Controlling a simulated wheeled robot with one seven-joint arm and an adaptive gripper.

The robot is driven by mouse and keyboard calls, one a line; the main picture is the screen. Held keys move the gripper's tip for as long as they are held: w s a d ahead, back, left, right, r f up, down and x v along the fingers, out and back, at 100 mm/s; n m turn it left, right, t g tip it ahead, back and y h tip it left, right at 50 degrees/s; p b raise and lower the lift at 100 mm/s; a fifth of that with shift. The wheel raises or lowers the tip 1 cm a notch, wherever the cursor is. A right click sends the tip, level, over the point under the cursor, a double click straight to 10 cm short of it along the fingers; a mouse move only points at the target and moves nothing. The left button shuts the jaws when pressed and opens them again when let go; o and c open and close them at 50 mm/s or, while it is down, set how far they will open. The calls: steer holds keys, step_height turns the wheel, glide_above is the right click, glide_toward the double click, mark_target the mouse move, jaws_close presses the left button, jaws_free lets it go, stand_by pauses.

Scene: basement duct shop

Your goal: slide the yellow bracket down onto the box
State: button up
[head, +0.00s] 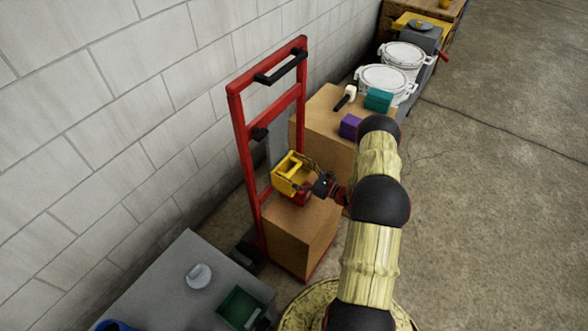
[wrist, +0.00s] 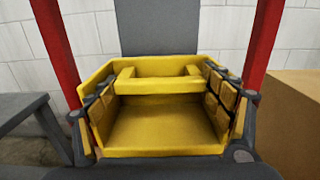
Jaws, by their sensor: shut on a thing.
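The yellow bracket (head: 291,174) is an open, tray-like piece with raised sides and a crossbar; it fills the middle of the wrist view (wrist: 165,128). My gripper (head: 312,181) is shut on it, with one finger along each side wall in the wrist view (wrist: 163,98). The brown box (head: 300,232) stands upright on the red hand truck, below the bracket. The bracket is over the box's top, near the truck's frame. I cannot tell whether it touches the box. A small red part shows under the bracket, and my gripper hides some of that area.
The red hand truck (head: 235,120) rises behind the box by the block wall. Another carton (head: 325,128) stands behind, carrying a purple block (head: 350,126), a teal block (head: 378,99) and a mallet (head: 346,95). A grey table (head: 165,285) is at front left. Floor at right is clear.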

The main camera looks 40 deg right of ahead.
steer(key=shift+f, duration=0.25)
steer(key=o, duration=1.4)
steer(key=shift+f, duration=0.1)
steer(key=shift+o, duration=1.4)
steer(key=shift+s+d, duration=0.1)
steer(key=v, duration=1.1)
steer(key=shift+s, duration=0.4)
steer(key=shift+d, duration=0.1)
